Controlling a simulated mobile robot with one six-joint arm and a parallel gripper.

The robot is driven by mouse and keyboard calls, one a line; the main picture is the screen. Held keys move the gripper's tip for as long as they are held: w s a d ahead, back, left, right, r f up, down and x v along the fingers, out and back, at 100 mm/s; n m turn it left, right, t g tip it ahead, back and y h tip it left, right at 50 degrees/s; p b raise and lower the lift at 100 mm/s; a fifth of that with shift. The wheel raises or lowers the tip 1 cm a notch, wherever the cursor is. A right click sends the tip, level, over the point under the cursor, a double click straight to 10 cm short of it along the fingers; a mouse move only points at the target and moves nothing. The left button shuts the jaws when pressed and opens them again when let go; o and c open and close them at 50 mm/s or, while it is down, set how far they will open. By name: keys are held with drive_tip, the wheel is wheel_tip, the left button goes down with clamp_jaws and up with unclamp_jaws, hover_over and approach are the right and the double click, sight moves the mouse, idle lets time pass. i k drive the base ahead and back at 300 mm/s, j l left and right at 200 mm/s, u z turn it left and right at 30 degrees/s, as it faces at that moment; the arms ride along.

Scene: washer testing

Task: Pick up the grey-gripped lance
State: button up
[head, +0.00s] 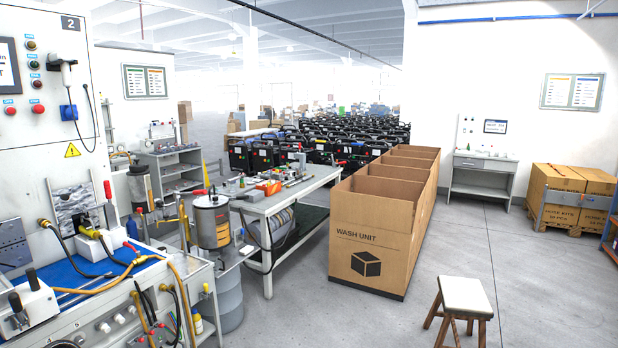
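I cannot pick out the grey-gripped lance with certainty at this size. Several thin upright rods and hoses stand in the cluttered area at the left, between the test machine (50,120) and a steel canister (211,228). One of these is a yellow rod (184,222). A red grip (107,190) shows at the machine's front. Small tools and parts lie on the work table behind, too small to tell apart. My gripper and arm are not in view.
The long work table (262,206) stands left of centre. Large open cardboard boxes (372,235) stand in a row beside it. A wooden stool (463,298) is at the front right. The grey floor (540,270) is clear around it. Stacked cartons (557,182) sit at the far right.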

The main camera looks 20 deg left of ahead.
sight(303, 180)
drive_tip(key=i+l+u, duration=0.25)
drive_tip(key=i+l, duration=1.6)
drive_tip(key=i+j, duration=0.5)
drive_tip(key=i, duration=0.15)
drive_tip(key=i+j+u, duration=0.1)
drive_tip(key=i+j, duration=0.35)
drive_tip(key=i, duration=0.25)
drive_tip(key=i+j+u, duration=0.1)
drive_tip(key=i+j, duration=0.35)
drive_tip(key=i, duration=0.25)
drive_tip(key=i+j, duration=0.4)
drive_tip(key=i, duration=0.3)
drive_tip(key=i+j+u, duration=0.1)
drive_tip(key=i+j, duration=0.25)
drive_tip(key=i, duration=0.35)
drive_tip(key=i+j, duration=0.35)
drive_tip(key=i, duration=0.35)
drive_tip(key=i+j+u, duration=0.15)
drive_tip(key=i+j, duration=0.15)
drive_tip(key=i, duration=0.4)
drive_tip(key=i+j, duration=0.25)
drive_tip(key=i, duration=0.5)
